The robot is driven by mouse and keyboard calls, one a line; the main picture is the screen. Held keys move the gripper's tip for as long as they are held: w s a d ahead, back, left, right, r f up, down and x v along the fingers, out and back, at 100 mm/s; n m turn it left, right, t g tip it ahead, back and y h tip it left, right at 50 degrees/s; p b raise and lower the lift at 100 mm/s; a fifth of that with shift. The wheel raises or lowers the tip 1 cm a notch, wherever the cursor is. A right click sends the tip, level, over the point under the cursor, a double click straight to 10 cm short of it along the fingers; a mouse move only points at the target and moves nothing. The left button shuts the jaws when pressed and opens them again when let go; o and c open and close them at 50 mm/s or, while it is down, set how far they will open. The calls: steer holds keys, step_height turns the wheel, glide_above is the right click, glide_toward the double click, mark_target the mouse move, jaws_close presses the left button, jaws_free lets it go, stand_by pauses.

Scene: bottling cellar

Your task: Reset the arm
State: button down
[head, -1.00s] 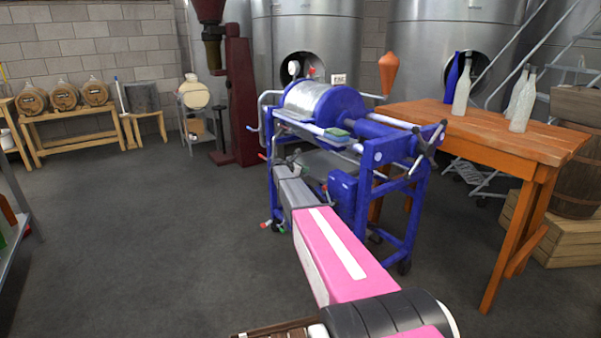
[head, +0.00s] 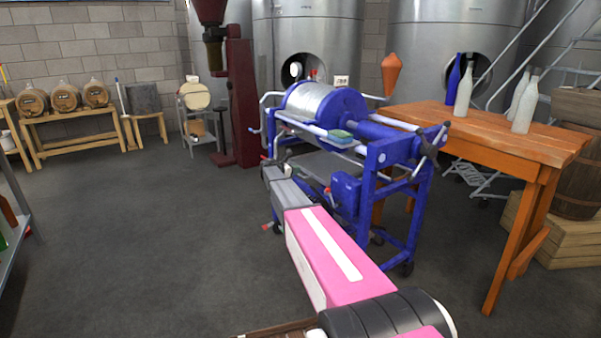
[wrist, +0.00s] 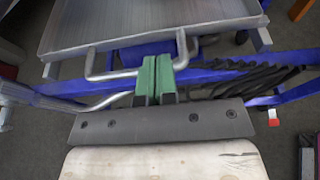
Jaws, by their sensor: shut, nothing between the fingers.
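My pink and grey arm reaches from the bottom of the head view toward the blue-framed press. My gripper shows in the wrist view (wrist: 156,80) with its two green fingers together and nothing between them. In the head view the gripper end is small and hard to make out against the press. In the wrist view the fingers show in front of the press's blue rail and a bent metal handle (wrist: 112,75). I cannot tell whether they touch the handle.
The blue press (head: 345,180) stands close around the end of my arm. An orange wooden table (head: 500,140) with several bottles is to its right. A red machine (head: 240,110), steel tanks (head: 450,60) and barrels (head: 65,97) stand behind.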

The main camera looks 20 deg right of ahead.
steer(key=s+a+f+m+g+y, duration=0.1)
steer(key=s+a+f+m+y, duration=0.2)
steer(key=s, duration=1.4)
steer(key=s+a+f+m+g+y, duration=0.2)
steer(key=s+a+m+y, duration=0.4)
steer(key=s+m, duration=0.5)
steer(key=s+a+f+m+g+y, duration=0.1)
steer(key=s+a+f+m+y, duration=0.3)
steer(key=s, duration=2.1)
steer(key=a+f+m, duration=0.1)
steer(key=a+m, duration=0.2)
steer(key=a, duration=0.1)
steer(key=shift+s+a+m+y, duration=0.2)
steer(key=shift+s+m+y, duration=0.05)
steer(key=shift+m+y, duration=0.05)
